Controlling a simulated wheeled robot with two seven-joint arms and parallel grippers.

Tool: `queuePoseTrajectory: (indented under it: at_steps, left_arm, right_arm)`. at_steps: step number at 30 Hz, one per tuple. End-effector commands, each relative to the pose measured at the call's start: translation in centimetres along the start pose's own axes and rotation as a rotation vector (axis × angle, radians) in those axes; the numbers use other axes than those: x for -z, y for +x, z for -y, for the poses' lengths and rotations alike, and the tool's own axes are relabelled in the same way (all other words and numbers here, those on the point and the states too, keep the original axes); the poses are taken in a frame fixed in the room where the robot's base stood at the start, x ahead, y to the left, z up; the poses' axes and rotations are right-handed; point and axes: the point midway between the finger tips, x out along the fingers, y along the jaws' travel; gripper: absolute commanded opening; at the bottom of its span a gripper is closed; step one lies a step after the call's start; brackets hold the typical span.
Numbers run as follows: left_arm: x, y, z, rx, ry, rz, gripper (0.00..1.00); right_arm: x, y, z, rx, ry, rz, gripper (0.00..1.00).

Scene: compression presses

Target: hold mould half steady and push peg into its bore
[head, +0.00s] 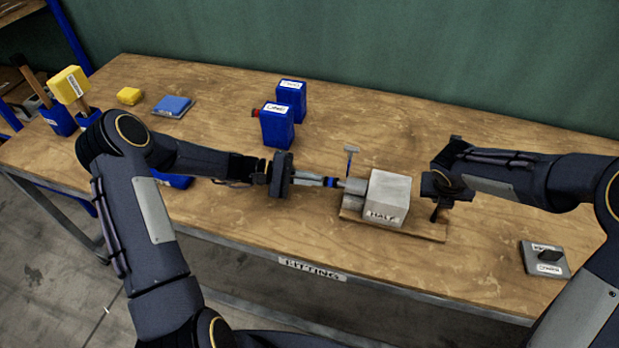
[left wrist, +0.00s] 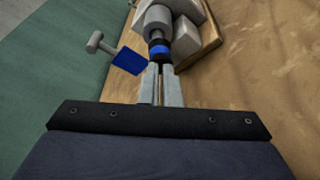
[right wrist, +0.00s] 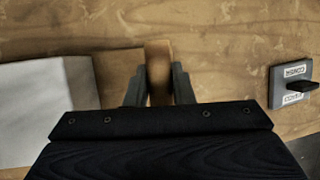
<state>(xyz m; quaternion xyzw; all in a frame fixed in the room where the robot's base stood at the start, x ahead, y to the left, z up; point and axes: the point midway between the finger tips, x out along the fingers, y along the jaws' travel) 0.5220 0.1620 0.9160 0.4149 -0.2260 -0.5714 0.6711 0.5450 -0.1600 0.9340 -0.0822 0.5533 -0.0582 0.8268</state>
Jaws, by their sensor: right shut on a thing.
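The mould half (head: 388,197), a pale grey block labelled HALF, sits on a thin wooden board (head: 428,231). Grey cylindrical parts (left wrist: 155,20) stand at its left side. The peg, with a blue band (head: 331,182) and dark end, is in line with the upper cylinder; its depth in the bore is hidden. My left gripper (left wrist: 161,68) has its fingertips at the peg's dark end, a narrow gap between the fingers; whether they clasp it is unclear. My right gripper (right wrist: 159,98) is shut on a brown wooden piece (right wrist: 158,62), right of the mould half (right wrist: 40,100).
A grey-headed tool with a blue part (head: 350,155) stands behind the peg. Blue containers (head: 277,125) stand farther back. A grey plate with a black knob (head: 545,259) lies at the right. A blue block (head: 174,105) and yellow block (head: 129,96) lie at the back left.

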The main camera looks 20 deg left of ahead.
Motion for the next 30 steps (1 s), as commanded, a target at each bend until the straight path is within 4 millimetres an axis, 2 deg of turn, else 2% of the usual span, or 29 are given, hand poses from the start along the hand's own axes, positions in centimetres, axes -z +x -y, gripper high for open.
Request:
queuePoseTrajectory:
  at_steps: [1, 4, 12, 17, 20, 30]
  left_arm:
    - [-0.3, 0.4, 0.2, 0.005, -0.001, 0.012, 0.0]
    - [-0.1, 0.0, 0.2, 0.005, -0.001, 0.011, 0.0]
    - [0.7, -2.4, 0.2, 0.004, -0.002, 0.007, 0.0]
    - [0.8, -3.1, 0.2, 0.003, -0.001, 0.004, 0.0]
    - [0.9, -4.4, 0.1, 0.002, 0.0, 0.002, 0.0]
    - [0.8, -11.3, 0.1, 0.003, 0.0, 0.003, 0.0]
  right_arm:
    - [0.0, -0.2, -0.7, -0.014, -0.006, 0.004, 0.0]
    - [0.0, -0.2, -0.8, -0.016, -0.007, 0.005, 0.0]
    - [0.0, -0.1, -0.7, -0.013, -0.005, 0.004, 0.0]
    - [0.0, -0.1, -0.5, -0.011, -0.004, 0.003, 0.0]
    - [0.0, -0.1, -0.5, -0.009, -0.004, 0.003, 0.0]
    - [0.0, -0.1, -0.3, -0.006, -0.002, 0.001, 0.0]
